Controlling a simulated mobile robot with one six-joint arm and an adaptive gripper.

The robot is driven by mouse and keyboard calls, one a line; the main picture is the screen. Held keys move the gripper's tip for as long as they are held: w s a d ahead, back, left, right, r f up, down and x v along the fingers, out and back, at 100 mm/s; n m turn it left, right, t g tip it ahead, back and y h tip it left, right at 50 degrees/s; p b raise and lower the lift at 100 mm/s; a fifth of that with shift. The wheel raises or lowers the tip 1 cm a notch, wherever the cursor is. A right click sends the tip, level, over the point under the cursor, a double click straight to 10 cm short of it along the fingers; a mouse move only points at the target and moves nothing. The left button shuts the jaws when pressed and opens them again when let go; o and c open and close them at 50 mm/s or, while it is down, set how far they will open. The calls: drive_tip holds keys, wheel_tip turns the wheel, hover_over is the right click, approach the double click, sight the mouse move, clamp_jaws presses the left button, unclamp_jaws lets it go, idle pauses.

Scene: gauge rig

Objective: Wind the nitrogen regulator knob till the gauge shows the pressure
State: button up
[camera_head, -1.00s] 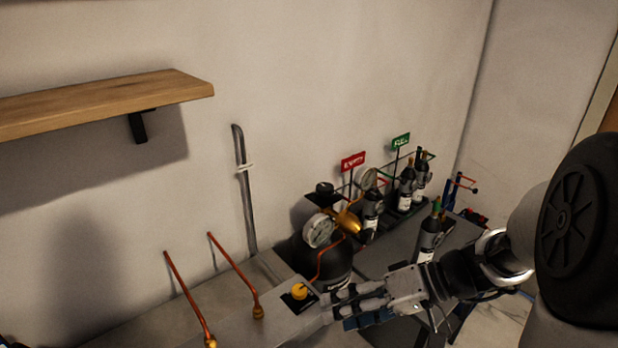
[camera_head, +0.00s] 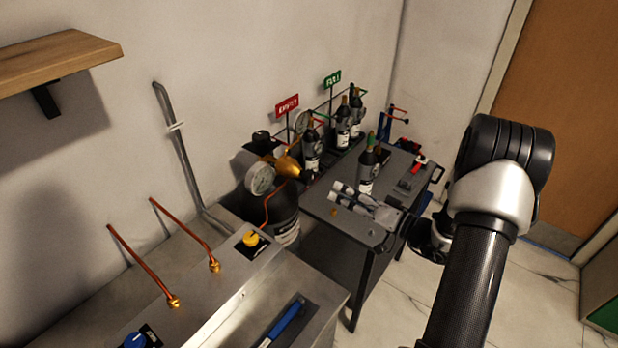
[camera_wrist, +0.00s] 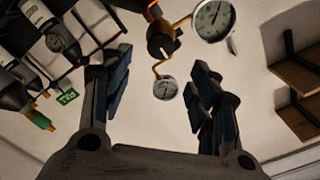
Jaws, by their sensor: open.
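A brass regulator (camera_head: 288,167) sits on a black cylinder (camera_head: 284,215) against the wall, with a round white gauge (camera_head: 260,179) in front. A dark knob-like part (camera_head: 262,137) stands above it. I cannot tell which part is the nitrogen regulator knob. The wrist view shows a brass regulator body (camera_wrist: 160,42), a large gauge (camera_wrist: 213,20) and a smaller gauge (camera_wrist: 167,90); their readings are too small to tell. My gripper (camera_head: 336,194) is open and empty, right of the cylinder, over the dark table. In the wrist view its fingers (camera_wrist: 160,58) stand wide apart.
A steel bench (camera_head: 215,290) carries a yellow knob (camera_head: 251,239), a blue knob (camera_head: 135,340), copper pipes (camera_head: 141,266) and a blue-handled tool (camera_head: 284,322). Several bottles stand on the dark table (camera_head: 345,222) near red (camera_head: 287,106) and green (camera_head: 332,80) signs. A shelf (camera_head: 55,60) is upper left.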

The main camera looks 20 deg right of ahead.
sight(313, 179)
drive_tip(key=b+x, duration=0.1)
drive_tip(key=x, duration=1.1)
drive_tip(key=shift+s, duration=0.1)
drive_tip(key=c, duration=1.1)
